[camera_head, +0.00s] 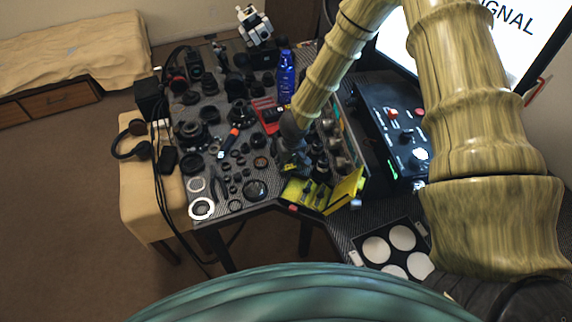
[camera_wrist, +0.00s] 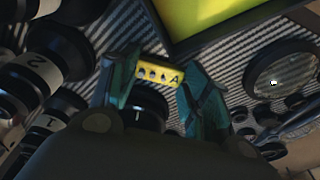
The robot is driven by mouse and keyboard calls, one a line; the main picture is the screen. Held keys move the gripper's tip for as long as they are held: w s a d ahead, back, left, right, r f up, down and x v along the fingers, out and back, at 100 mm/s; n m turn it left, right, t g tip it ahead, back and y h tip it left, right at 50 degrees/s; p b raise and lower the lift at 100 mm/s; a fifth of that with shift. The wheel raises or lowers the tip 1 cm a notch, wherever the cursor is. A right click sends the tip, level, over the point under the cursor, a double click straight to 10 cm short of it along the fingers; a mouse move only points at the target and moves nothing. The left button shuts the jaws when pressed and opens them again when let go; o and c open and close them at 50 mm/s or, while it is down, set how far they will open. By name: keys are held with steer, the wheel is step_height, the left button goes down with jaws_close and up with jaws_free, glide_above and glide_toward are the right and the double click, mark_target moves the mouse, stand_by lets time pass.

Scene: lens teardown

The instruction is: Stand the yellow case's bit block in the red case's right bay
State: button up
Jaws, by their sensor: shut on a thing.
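My gripper (camera_wrist: 158,76) has its teal fingers closed on the bit block (camera_wrist: 156,73), a small yellow block marked with an A and several dark bit shapes. The yellow case (camera_head: 300,192) lies open near the table's front edge, its lid (camera_head: 346,190) tilted up at the right. Part of a dark-rimmed yellow tray (camera_wrist: 205,22), apparently this case, shows at the top of the wrist view. In the head view my gripper (camera_head: 290,163) is just behind the case; the block cannot be made out there. The red case (camera_head: 266,112) lies open farther back; its bays are too small to tell apart.
Lens parts crowd the table around my gripper, including numbered black cylinders (camera_wrist: 42,70) and a lens ring (camera_wrist: 280,75). A black control box (camera_head: 395,130) stands at the right.

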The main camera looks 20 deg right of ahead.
steer(key=o, duration=1)
